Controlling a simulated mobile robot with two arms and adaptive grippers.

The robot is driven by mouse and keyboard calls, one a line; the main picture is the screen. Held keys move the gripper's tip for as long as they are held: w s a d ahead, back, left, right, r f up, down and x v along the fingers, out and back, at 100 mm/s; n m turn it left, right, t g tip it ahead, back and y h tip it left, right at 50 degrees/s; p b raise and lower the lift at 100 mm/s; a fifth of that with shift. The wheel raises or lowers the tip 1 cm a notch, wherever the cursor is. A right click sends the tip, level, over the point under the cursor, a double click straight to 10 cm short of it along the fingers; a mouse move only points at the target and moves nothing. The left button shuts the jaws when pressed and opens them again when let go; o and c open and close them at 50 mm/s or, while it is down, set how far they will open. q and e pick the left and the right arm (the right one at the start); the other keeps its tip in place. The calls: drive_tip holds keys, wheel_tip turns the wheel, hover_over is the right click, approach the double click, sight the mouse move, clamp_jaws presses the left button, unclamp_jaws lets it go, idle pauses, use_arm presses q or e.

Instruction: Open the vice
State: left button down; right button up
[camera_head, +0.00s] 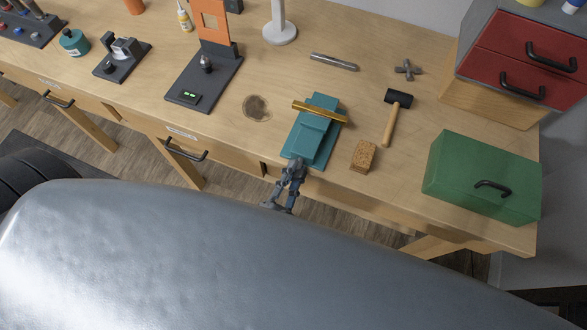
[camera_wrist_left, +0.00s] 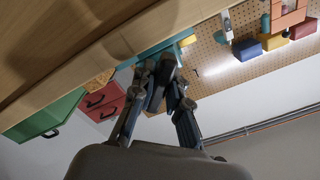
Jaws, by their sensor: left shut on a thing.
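The teal vice (camera_head: 311,142) stands at the front edge of the workbench, with a brass bar (camera_head: 319,112) lying across its jaws. In the left wrist view part of the vice (camera_wrist_left: 150,52) shows just beyond the fingers. My left gripper (camera_head: 294,172) is at the vice's front end, below the bench edge. In the left wrist view its fingers (camera_wrist_left: 160,82) are closed around a dark grey part at the vice's front, apparently the handle. The fingers hide most of that part. My right gripper is not in view.
A black stand with an orange panel (camera_head: 205,85) is to the left. Drawer handles (camera_head: 185,150) stick out along the front.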

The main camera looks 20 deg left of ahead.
use_arm(q)
drive_tip(key=n+p, duration=0.1)
drive_tip(key=n, duration=0.2)
drive_tip(key=shift+r, duration=0.1)
drive_tip(key=n+p, duration=0.1)
drive_tip(key=n, duration=0.2)
drive_tip(key=shift+n, duration=0.3)
drive_tip(key=n, duration=0.2)
drive_tip(key=shift+n+p, duration=0.3)
drive_tip(key=n, duration=0.3)
drive_tip(key=shift+n, duration=0.3)
drive_tip(key=n, duration=0.3)
drive_tip(key=shift+n, duration=0.4)
drive_tip(key=n, duration=0.3)
drive_tip(key=shift+d+n+b, duration=0.1)
drive_tip(key=shift+n+b, duration=0.2)
drive_tip(key=shift+b, duration=0.05)
drive_tip(key=n+b, duration=0.1)
drive_tip(key=n, duration=0.2)
drive_tip(key=shift+n+b, duration=0.4)
drive_tip(key=shift+n, duration=1.4)
